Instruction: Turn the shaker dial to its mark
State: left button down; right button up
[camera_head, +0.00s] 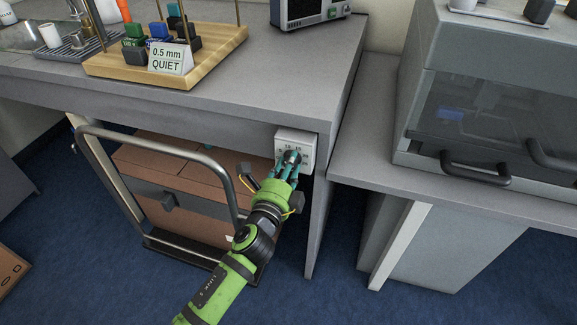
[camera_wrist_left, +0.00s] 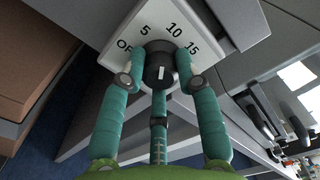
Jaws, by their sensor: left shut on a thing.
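The dial is a round dark knob (camera_wrist_left: 158,72) with a short white line on its face. It sits on a white control box (camera_head: 283,135) fixed under the front edge of the bench, near its right end. The box face (camera_wrist_left: 120,33) reads OFF, 5, 10 and 15 around the knob. In the wrist view the white line points roughly upward, between 5 and 10; the exact setting is hard to tell. My left gripper (camera_head: 288,163) has teal fingers shut around the knob, one on each side and one below. My right gripper is out of view.
A cart with a metal handle (camera_head: 187,133) and brown boxes (camera_head: 150,158) stands below the bench, left of my arm. A wooden stand (camera_head: 212,62) with a "0.5 mm QUIET" sign (camera_head: 170,58) is above. A grey hooded machine (camera_head: 480,75) is at right.

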pick_arm(q)
jog(key=n+p, duration=0.3)
jog(key=n, duration=1.1)
jog(key=shift+r+n, duration=0.1)
jog(key=shift+n, duration=0.3)
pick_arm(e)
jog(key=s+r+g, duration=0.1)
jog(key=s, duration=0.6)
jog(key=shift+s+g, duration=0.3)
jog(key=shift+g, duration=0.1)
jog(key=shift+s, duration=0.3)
pick_arm(q)
jog(key=c, duration=0.9)
grip_release()
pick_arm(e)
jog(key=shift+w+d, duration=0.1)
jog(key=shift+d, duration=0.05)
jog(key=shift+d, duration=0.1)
